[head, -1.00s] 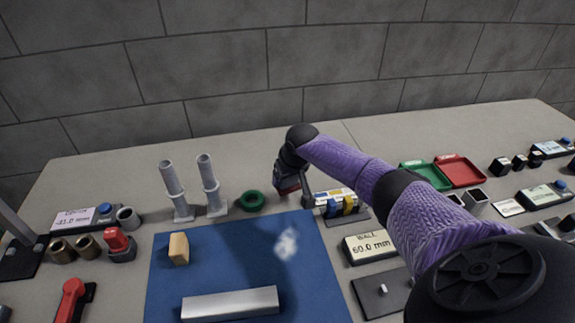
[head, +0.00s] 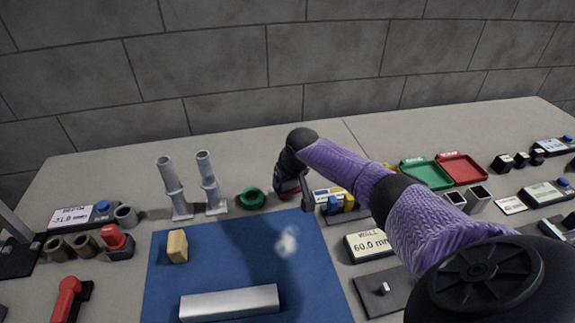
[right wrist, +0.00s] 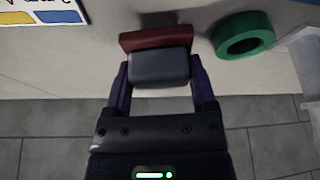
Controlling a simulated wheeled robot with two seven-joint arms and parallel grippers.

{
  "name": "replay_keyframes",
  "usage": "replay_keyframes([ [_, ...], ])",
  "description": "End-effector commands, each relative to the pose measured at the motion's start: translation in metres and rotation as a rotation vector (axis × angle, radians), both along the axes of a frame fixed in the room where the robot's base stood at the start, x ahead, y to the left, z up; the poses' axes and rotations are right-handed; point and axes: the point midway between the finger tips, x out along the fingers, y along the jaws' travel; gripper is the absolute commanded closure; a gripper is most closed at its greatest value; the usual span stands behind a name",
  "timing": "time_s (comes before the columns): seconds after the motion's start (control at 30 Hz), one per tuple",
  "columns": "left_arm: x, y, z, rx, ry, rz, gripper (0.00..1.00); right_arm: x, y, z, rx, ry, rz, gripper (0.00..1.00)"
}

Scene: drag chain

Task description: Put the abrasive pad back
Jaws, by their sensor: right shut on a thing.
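The abrasive pad (right wrist: 157,38) is a maroon layer on a dark grey block in the right wrist view. My right gripper (right wrist: 160,82) is shut on the grey block, one finger at each side. In the head view my right gripper (head: 290,193) is low at the back edge of the blue mat, between the green ring and the labelled holder with yellow and blue pieces (head: 340,203). The pad is mostly hidden there by the gripper. I cannot tell whether it touches the table. My left gripper is not in view.
The green ring (head: 251,198) lies close to the gripper, also in the right wrist view (right wrist: 243,36). Two grey posts (head: 209,184) stand left of it. A tan block (head: 177,246) and a metal bar (head: 229,302) lie on the blue mat (head: 215,260). Green and red trays (head: 461,169) are right.

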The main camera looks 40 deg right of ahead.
Motion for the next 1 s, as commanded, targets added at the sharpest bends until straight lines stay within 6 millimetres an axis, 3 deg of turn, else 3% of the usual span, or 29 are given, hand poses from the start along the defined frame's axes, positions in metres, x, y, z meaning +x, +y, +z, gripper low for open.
replay_keyframes([
  [1.0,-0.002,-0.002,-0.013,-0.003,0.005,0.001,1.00,0.000,0.000,-0.021,0.000,0.001,0.000,0.86],
])
